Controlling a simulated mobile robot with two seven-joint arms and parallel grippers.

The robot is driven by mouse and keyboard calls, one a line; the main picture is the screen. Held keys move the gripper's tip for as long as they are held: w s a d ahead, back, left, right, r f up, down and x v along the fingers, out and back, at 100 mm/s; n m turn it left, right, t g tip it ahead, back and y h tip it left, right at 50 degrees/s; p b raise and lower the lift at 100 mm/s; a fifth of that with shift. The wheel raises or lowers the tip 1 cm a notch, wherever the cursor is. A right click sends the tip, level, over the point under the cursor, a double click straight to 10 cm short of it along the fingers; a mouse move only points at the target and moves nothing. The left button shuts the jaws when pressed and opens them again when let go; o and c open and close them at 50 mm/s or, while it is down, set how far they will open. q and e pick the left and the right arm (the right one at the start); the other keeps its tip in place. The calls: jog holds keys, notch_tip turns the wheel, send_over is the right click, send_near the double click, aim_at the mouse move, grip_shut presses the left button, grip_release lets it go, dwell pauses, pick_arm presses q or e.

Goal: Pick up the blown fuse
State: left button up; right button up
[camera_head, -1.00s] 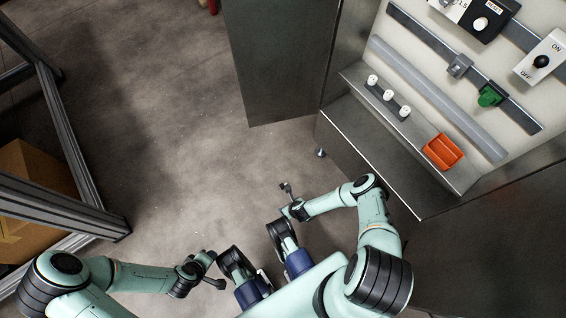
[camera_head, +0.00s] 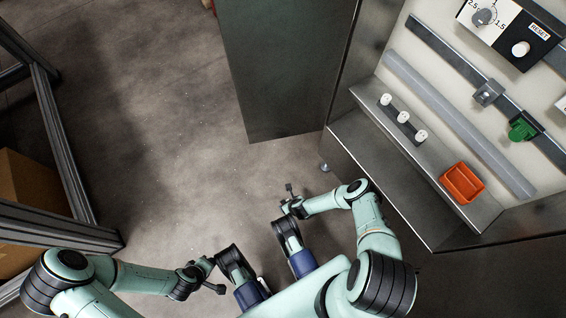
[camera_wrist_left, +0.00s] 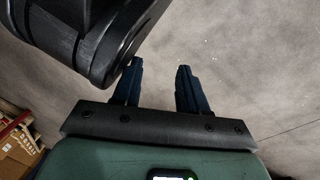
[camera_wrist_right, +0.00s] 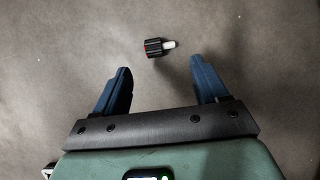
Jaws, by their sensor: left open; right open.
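Three white-topped fuses stand in a row on a dark strip (camera_head: 403,116) on the cabinet ledge: the left fuse (camera_head: 386,99), the middle fuse (camera_head: 403,117) and the right fuse (camera_head: 421,135). I cannot tell which is blown. My left gripper (camera_wrist_left: 160,65) is open and empty over the floor. My right gripper (camera_wrist_right: 160,64) is open and empty; a small dark piece with a white tip (camera_wrist_right: 155,46) shows beyond its fingertips, and I cannot tell what it is. Both grippers are well away from the fuses.
An orange bin (camera_head: 462,183) sits on the ledge right of the fuses. A grey block (camera_head: 488,92) and a green block (camera_head: 522,127) are on the panel rail. An open cabinet door (camera_head: 285,65) stands left of the ledge. A metal frame (camera_head: 62,150) stands far left. The floor between is clear.

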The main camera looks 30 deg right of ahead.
jog(key=shift+b+x, duration=0.45)
jog(key=shift+x, duration=0.5)
jog(key=b+x, duration=0.3)
jog(key=x, duration=0.1)
jog(key=shift+w+f, duration=0.1)
jog(key=shift+f, duration=0.15)
jog(key=c, duration=1.2)
pick_arm(q)
jog(key=s+a+f+g, duration=0.1)
jog(key=s+f+g, duration=0.2)
jog(key=s+f, duration=0.2)
jog(key=s, duration=0.3)
jog(key=shift+s+f+n, duration=0.15)
jog(key=shift+s+n, duration=0.1)
jog(key=shift+n, duration=0.05)
pick_arm(e)
jog(key=shift+o, duration=0.2)
pick_arm(q)
jog(key=shift+w, duration=0.1)
pick_arm(e)
jog(key=shift+r, duration=0.1)
pick_arm(q)
jog(key=w+d+r+t+p, duration=0.2)
jog(key=w+r+t+p, duration=0.3)
jog(key=w+r, duration=0.5)
jog(key=shift+s+d+r+m+g+h+p, duration=0.5)
jog(key=shift+s+d+r+g+p, duration=0.8)
jog(key=shift+p, duration=1.1)
pick_arm(e)
notch_tip(320, 180, up, 20)
